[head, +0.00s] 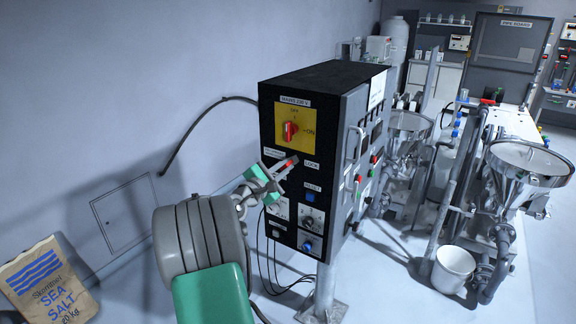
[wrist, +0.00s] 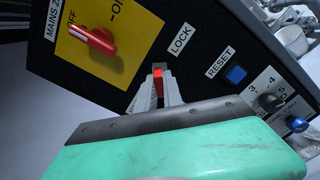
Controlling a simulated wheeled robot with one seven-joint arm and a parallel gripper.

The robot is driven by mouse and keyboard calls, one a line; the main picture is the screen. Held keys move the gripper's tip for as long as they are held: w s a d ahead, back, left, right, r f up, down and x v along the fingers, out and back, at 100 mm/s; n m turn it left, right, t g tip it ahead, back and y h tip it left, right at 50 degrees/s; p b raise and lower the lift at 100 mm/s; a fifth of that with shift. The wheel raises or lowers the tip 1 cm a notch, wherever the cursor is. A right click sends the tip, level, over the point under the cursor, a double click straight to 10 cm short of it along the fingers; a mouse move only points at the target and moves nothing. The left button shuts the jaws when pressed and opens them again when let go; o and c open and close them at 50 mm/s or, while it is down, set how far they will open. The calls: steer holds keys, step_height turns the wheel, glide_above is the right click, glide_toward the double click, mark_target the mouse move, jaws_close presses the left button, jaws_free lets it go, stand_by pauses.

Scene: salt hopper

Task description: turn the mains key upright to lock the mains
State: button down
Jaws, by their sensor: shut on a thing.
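The black control box (head: 325,80) stands on a post in the middle of the head view. A small red mains key (wrist: 158,76) sits in its front panel, beside the LOCK label (wrist: 180,39). My gripper (head: 287,170) is at the panel, below the yellow switch plate. In the wrist view my gripper (wrist: 158,88) is shut on the red key, one finger on each side. The fingers hide much of the key, so I cannot tell its exact angle. The red mains switch (head: 290,131) above it on the yellow plate points towards OFF.
A blue RESET button (wrist: 236,75) and several knobs lie right of and below the key. Steel hoppers (head: 528,165) and a white bucket (head: 454,270) stand at the right. A sea salt bag (head: 48,285) is at the lower left. A cable (head: 190,130) hangs by the wall.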

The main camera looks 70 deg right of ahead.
steer(key=n, duration=0.5)
steer(key=shift+n, duration=1)
steer(key=n, duration=0.4)
steer(key=c, duration=1.4)
jaws_free()
